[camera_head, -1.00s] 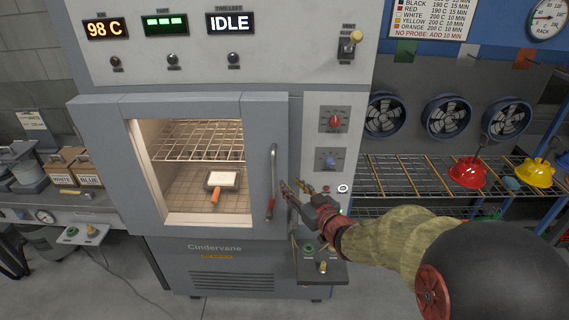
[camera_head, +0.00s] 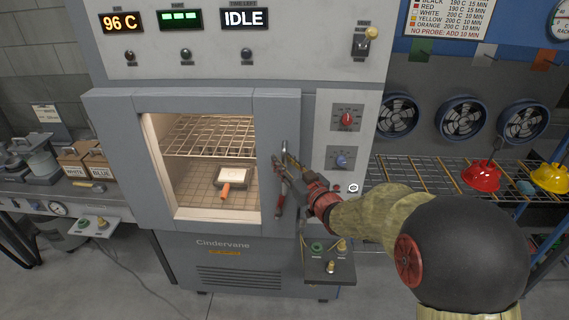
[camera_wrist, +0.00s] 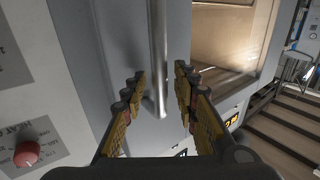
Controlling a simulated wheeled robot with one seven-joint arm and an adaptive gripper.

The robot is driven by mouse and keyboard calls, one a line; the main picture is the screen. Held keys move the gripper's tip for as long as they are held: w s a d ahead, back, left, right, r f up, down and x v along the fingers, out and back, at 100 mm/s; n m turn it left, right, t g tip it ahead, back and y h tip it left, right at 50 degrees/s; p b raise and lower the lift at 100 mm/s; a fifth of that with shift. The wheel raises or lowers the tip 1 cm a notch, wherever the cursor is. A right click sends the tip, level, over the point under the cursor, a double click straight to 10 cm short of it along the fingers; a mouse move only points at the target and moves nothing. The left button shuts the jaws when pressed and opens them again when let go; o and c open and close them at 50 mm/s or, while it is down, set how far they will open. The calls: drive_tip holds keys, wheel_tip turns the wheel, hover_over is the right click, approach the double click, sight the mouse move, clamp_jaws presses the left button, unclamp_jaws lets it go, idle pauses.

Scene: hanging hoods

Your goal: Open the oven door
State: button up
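The grey oven (camera_head: 225,262) has a front door (camera_head: 268,130) with a large window, and the door looks shut. Its upright bar handle (camera_head: 279,206) is on the door's right side, partly hidden by my gripper (camera_head: 284,170). In the wrist view the metal handle (camera_wrist: 158,50) runs between the spread fingers of my gripper (camera_wrist: 159,78). The fingers are open, one on each side of the bar, with visible gaps. I cannot tell how deep the bar sits between them.
Racks and a pale block with an orange handle (camera_head: 232,178) show inside the oven. A control panel with red knob (camera_head: 347,118) and blue knob (camera_head: 341,158) is right of the door. A small button shelf (camera_head: 328,270) juts out below. A helmet rack (camera_head: 420,175) stands at right.

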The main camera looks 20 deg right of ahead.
drive_tip(key=c, duration=0.7)
clamp_jaws()
